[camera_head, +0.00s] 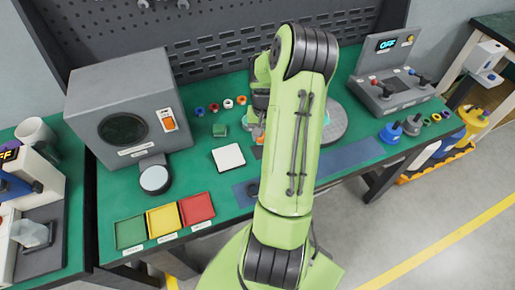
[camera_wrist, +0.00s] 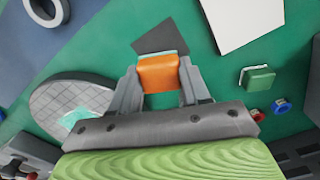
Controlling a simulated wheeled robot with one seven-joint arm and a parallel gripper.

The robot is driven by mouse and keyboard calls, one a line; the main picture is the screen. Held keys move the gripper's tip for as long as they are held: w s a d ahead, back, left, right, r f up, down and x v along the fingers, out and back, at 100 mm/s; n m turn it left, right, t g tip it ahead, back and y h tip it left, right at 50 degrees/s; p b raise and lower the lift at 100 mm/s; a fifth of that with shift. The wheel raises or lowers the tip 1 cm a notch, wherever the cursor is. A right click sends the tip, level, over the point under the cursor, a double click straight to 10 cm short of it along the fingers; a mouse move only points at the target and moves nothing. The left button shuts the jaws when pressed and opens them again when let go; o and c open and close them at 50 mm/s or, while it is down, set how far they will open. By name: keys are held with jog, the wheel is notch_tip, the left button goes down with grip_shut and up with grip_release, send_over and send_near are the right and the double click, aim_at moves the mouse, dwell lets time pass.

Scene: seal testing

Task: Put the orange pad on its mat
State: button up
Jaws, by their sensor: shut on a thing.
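The orange pad (camera_wrist: 158,74) is held between the two fingertips of my gripper (camera_wrist: 158,82) in the wrist view. A pale edge shows along the pad's far side. A dark grey, flat patch (camera_wrist: 161,36), which may be the mat, lies on the green bench top just beyond the pad and is partly hidden by it. I cannot tell whether the pad touches it. In the head view my arm covers most of the gripper, and only a bit of the orange pad (camera_head: 258,133) shows left of the arm.
A white square (camera_head: 229,158) and a green pad (camera_head: 220,130) lie left of the gripper in the head view. Several small coloured rings lie behind them. A round grey plate (camera_head: 335,121) is right of the arm. Coloured trays (camera_head: 163,219) line the front left.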

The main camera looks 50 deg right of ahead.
notch_tip(320, 180, down, 5)
jog(key=shift+f+b, duration=0.15)
jog(key=shift+b, duration=0.25)
jog(key=shift+f, duration=0.2)
jog(key=o, duration=1)
notch_tip(320, 180, up, 13)
jog(key=shift+f+p, duration=0.2)
jog(key=shift+p, duration=1)
